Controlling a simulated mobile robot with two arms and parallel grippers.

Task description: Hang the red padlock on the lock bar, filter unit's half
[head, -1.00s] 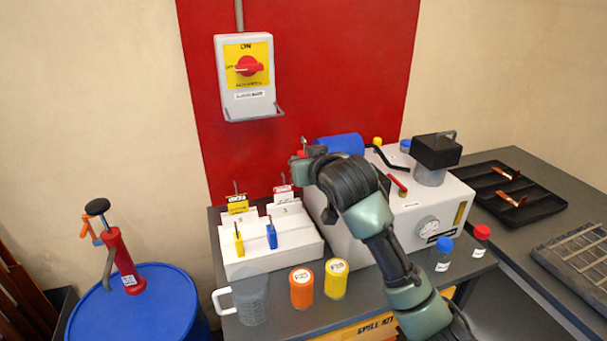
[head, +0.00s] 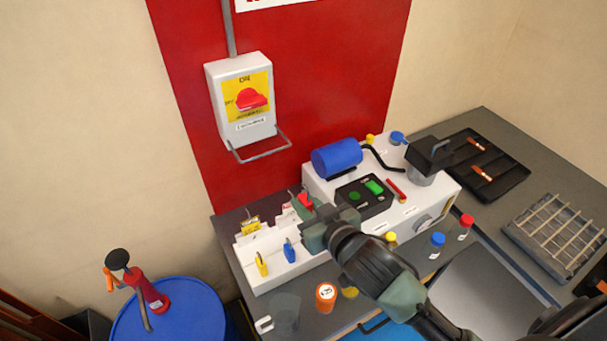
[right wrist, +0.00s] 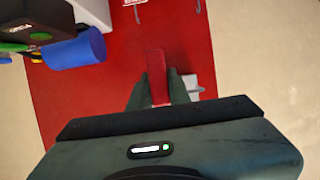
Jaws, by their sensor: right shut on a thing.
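My right gripper (head: 304,212) is shut on the red padlock (head: 305,201), in front of the red panel and above the white rack. In the right wrist view the padlock's red body (right wrist: 157,75) stands between the two fingers; its shackle is hard to make out there. The lock bar (head: 263,153) is a grey wire loop under the grey isolator box (head: 241,128). The padlock is below and right of the bar, apart from it. I cannot tell which half of the bar belongs to the filter unit. My left gripper is not in view.
The white rack (head: 268,281) holds yellow and blue padlocks and tags. The white machine (head: 318,187) with its blue motor (head: 337,158) stands right of the gripper. A jug (head: 286,313) and an orange can (head: 326,297) stand in front. The space before the bar is clear.

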